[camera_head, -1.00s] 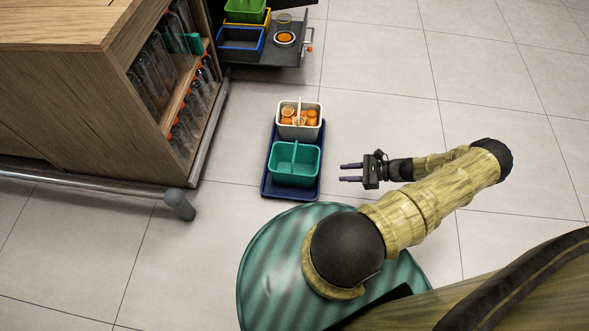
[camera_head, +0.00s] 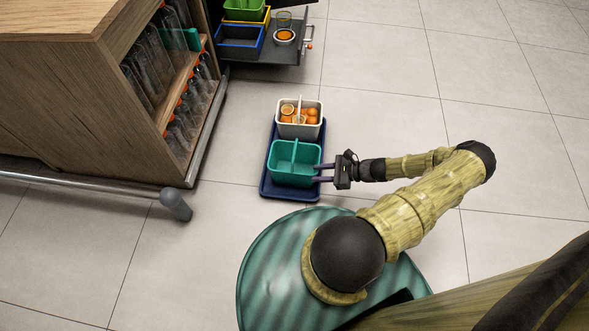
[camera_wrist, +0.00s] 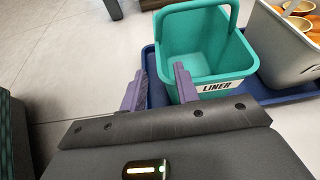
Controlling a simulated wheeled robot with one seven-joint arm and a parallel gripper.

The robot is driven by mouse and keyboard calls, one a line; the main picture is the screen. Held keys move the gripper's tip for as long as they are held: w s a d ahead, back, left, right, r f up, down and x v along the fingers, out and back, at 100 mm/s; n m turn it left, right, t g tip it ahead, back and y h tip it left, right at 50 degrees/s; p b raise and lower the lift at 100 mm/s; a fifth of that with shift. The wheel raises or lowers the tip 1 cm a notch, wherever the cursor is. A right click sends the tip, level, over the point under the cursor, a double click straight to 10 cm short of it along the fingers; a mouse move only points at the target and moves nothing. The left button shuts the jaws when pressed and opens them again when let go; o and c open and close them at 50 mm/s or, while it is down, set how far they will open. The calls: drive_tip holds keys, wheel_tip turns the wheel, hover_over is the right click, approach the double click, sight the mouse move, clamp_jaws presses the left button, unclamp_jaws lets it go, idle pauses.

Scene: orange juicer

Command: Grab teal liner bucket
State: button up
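The teal liner bucket (camera_head: 293,172) stands upright on a dark blue tray (camera_head: 264,187), and it looks empty inside. It also shows in the wrist view (camera_wrist: 200,50), with the word "LINER" on its front and a teal handle raised above its rim. My gripper (camera_head: 322,172) is at the bucket's right side in the head view. In the wrist view my gripper (camera_wrist: 158,85) has its two purple fingers apart, one beside the bucket's left edge and one in front of its near wall. I cannot tell whether a finger touches the bucket.
A pale bucket with oranges (camera_head: 286,128) stands on the same tray, close behind the teal one. A wooden cabinet with bottles (camera_head: 150,75) is at the left. A dark shelf (camera_head: 285,58) holds green, yellow and blue bins. The floor at the right is clear.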

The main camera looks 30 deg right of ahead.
sight(301, 174)
drive_tip(key=shift+x, duration=0.75)
drive_tip(key=b+x, duration=0.2)
drive_tip(key=x, duration=0.3)
drive_tip(key=shift+f+b, duration=0.1)
drive_tip(key=shift+b, duration=0.25)
drive_tip(key=shift+w+a, duration=0.25)
drive_tip(key=shift+a, duration=0.05)
drive_tip(key=shift+c, duration=0.4)
